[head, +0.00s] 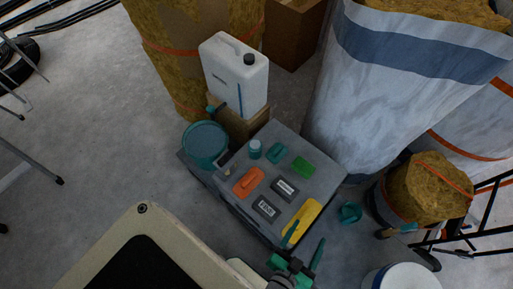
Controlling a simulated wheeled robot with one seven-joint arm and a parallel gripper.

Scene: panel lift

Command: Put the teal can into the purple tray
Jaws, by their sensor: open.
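A small teal can (255,150) with a pale top stands upright near the far left corner of a grey box-like surface. My gripper (307,235) is at the bottom of the head view, its two teal fingers spread apart with nothing seen between them. It is at the near edge of the grey surface, by a yellow item, well apart from the can. I see no purple tray in this view.
The grey surface (325,172) also holds a teal item (277,153), a green block (303,167), an orange item (249,182), dark labelled blocks (266,208) and a yellow item (302,217). A teal bucket (205,146) and white jerrycan (235,78) stand close by.

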